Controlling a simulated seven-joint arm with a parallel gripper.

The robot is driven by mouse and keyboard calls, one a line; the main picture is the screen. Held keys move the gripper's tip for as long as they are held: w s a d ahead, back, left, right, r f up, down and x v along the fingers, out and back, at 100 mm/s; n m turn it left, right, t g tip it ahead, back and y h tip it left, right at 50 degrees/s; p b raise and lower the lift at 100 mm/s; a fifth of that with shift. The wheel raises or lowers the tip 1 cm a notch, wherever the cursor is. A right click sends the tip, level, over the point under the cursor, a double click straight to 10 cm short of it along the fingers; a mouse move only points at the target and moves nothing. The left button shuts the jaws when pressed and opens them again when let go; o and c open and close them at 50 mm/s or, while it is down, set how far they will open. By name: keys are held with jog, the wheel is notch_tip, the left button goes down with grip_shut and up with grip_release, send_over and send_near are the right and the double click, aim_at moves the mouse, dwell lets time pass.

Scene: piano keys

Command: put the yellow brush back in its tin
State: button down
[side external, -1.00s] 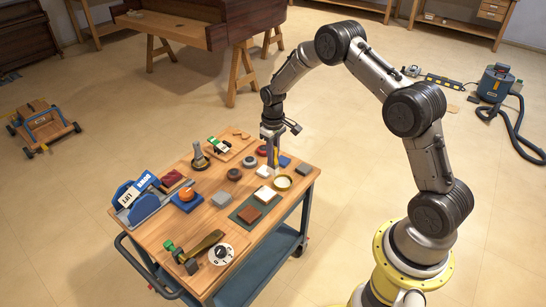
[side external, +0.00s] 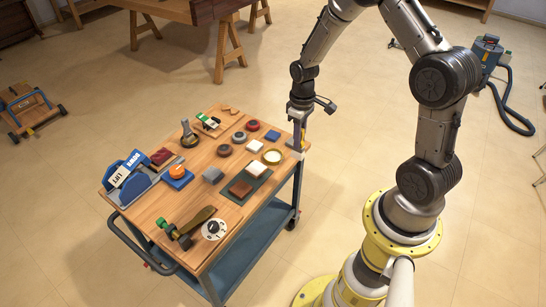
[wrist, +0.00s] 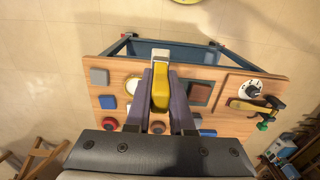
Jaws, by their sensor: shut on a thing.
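My gripper (wrist: 161,80) is shut on the yellow brush (wrist: 160,90) in the wrist view. The brush lies between the two dark fingers, its yellow part near them and its pale end pointing up in the picture. In the side view my gripper (side external: 299,138) points down at the cart top's right corner; the brush is hard to make out there.
Around the tin on the wooden cart top (side external: 185,210) are a blue block (side external: 272,136), white blocks (side external: 256,168) and a green mat (side external: 262,184) with a brown block. A grey block (wrist: 98,76) sits near the corner.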

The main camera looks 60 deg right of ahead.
jog(key=shift+w+d, duration=0.3)
jog(key=shift+w, duration=0.05)
jog(key=shift+w+d+f, duration=0.85)
jog(key=shift+w+f, duration=1.25)
jog(key=shift+w+d+f, duration=0.8)
jog(key=shift+w+f, duration=1.25)
jog(key=shift+f, duration=0.05)
jog(key=shift+w+d+f, duration=0.85)
jog(key=shift+w+f, duration=1.25)
jog(key=shift+f, duration=0.15)
jog(key=c, duration=0.8)
grip_release()
